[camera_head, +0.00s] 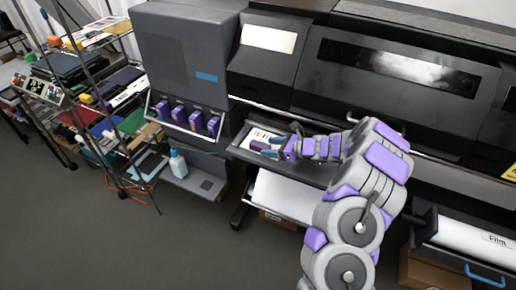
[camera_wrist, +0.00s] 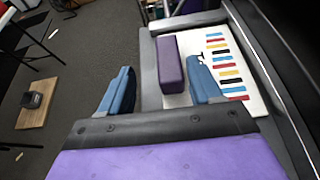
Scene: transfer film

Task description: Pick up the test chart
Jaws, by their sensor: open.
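The test chart (camera_wrist: 232,72) is a white sheet with several coloured stripes, lying on the printer's grey tray; in the head view the chart (camera_head: 257,134) shows partly behind my gripper. A purple block (camera_wrist: 171,64) rests on the chart's left part. My gripper (camera_wrist: 160,68) is open, with one blue finger left of the tray edge and the other over the chart. The block appears between the fingers, closer to the right one; I cannot tell how far below them it is. In the head view my gripper (camera_head: 272,147) is at the tray.
The large printer (camera_head: 300,60) stands behind and beside the tray. Purple ink cartridges (camera_head: 187,117) sit in a rack at left, with a light-blue bottle (camera_head: 178,163) below. A cluttered wire shelf (camera_head: 110,90) stands further left. A film roll (camera_head: 475,240) is at lower right. The floor at lower left is clear.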

